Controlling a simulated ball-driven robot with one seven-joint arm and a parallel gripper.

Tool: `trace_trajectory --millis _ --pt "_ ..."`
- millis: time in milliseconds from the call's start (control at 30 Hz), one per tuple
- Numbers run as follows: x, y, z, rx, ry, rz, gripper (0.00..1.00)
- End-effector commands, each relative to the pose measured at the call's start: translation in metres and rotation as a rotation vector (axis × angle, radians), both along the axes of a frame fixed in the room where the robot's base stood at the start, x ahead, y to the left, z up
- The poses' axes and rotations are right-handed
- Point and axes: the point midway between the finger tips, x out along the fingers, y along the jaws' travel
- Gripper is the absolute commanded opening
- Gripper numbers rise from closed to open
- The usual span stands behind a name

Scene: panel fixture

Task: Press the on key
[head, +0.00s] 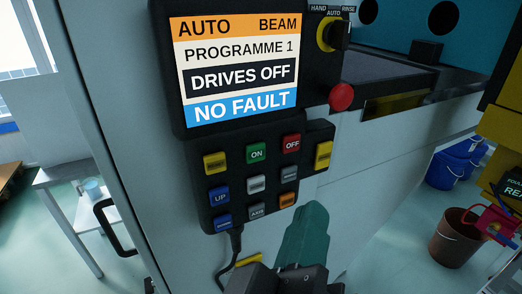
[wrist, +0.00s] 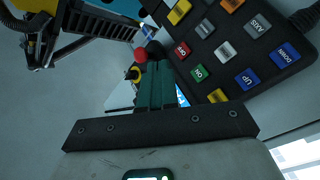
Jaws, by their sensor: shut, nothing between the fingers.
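The green ON key (head: 257,152) is in the top row of the black keypad (head: 237,177), below the screen. In the wrist view the ON key (wrist: 199,73) lies just right of my fingers. My gripper (head: 316,207) has teal fingers, shut and empty, below and right of the keypad in the head view. In the wrist view my gripper (wrist: 155,66) points away from the camera, its tips beside the keys. Whether it touches the keypad cannot be told; it appears apart from the ON key. The screen (head: 238,70) reads AUTO, BEAM, PROGRAMME 1, DRIVES OFF, NO FAULT.
The red OFF key (head: 292,144) is right of ON, a yellow key (head: 215,162) left of it. A red mushroom button (head: 341,97) and a rotary selector (head: 334,35) are up right. A black cable (head: 236,243) hangs below. Buckets (head: 455,235) stand on the floor right.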

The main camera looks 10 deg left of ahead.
Motion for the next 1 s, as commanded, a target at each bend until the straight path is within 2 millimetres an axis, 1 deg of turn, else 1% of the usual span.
trace_trajectory --millis 167,500,700,833,1000 --pt "0.009 0.006 0.0 0.0 -0.001 -0.002 0.0" --pt "0.046 0.03 0.0 0.001 0.0 -0.002 0.0" --pt "0.063 0.042 0.0 0.0 0.001 -0.001 0.0" --pt "0.07 0.047 0.0 0.001 0.0 -0.001 0.0" --pt "0.073 0.049 0.0 0.001 0.001 0.001 0.0"
